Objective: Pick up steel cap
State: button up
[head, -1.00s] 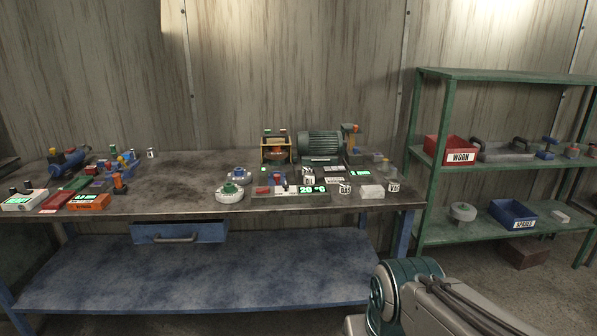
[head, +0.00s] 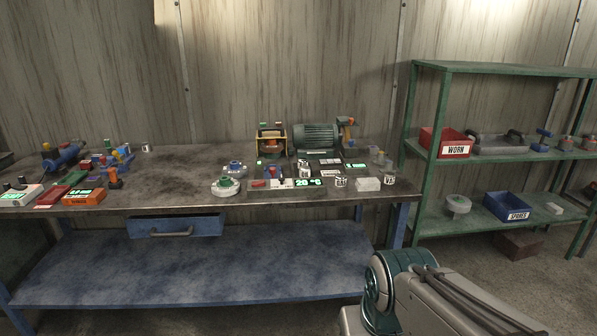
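Several small, shiny, steel-coloured pieces stand on the workbench (head: 190,190). One cylindrical piece (head: 147,148) is alone at the back left. Another small metal piece (head: 303,165) stands in front of the green motor, one (head: 341,182) is near the front edge, and a marked one (head: 389,179) is at the right end. They are too small to tell which is the steel cap. My gripper is out of view; only a link of my arm shows at the lower right, well apart from the bench top.
A green motor (head: 315,138) with a polishing wheel stands at the back. Round fixtures, display boxes and a white block (head: 367,184) crowd the right half. The middle left is clear. A green shelf (head: 440,170) holds a red WORN bin (head: 430,140) and a blue bin (head: 497,203).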

aim_at(305, 170)
jog(key=u, duration=0.6)
jog(key=i, duration=1.85)
jog(key=z, duration=0.75)
jog(key=i, duration=0.7)
jog(key=z, duration=0.45)
